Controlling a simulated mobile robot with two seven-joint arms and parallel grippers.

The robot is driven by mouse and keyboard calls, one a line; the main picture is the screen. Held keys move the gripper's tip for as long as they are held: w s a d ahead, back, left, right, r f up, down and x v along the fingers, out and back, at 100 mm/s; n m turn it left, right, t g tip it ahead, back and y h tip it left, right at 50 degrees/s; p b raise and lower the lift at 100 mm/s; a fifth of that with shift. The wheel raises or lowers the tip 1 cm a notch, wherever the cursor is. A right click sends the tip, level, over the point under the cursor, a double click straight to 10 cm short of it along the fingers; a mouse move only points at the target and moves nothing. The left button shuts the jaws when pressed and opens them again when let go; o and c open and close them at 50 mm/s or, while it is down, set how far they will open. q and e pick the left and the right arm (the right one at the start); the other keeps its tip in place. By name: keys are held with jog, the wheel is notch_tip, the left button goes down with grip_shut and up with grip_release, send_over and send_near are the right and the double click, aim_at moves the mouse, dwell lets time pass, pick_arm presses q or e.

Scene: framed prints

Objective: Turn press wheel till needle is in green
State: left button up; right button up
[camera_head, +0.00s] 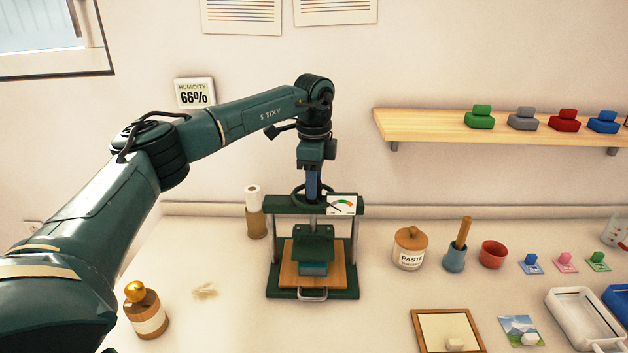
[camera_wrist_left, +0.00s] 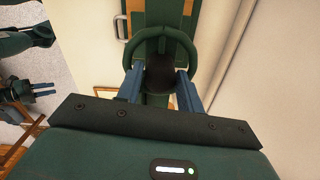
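The dark green press (camera_head: 359,250) stands on the table with a wooden board (camera_head: 290,275) and a teal block (camera_head: 313,269) under its plate. Its round wheel (camera_head: 297,194) is on top and is partly hidden by my gripper. The white gauge (camera_head: 341,205) at its upper right has a coloured arc with green; the dark needle seems to point left, off the green, but is small. My left gripper (camera_head: 313,188) points down over the wheel. In the left wrist view its blue fingers are apart, either side of the dark hub (camera_wrist_left: 160,75), inside the wheel rim (camera_wrist_left: 160,34). My right gripper (camera_wrist_left: 42,91) shows at left; its finger gap is unclear.
A gold-knobbed stamp (camera_head: 148,312) stands left of the press, and a roll holder (camera_head: 255,215) behind it. A paste jar (camera_head: 409,250), cup (camera_head: 455,258), red bowl (camera_head: 493,254) and trays (camera_head: 585,322) stand right. A wooden shelf (camera_head: 440,127) hangs above right.

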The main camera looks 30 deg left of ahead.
pick_arm(q)
jog(key=c, duration=0.6)
jog(key=shift+o, duration=0.2)
jog(key=shift+m, duration=0.3)
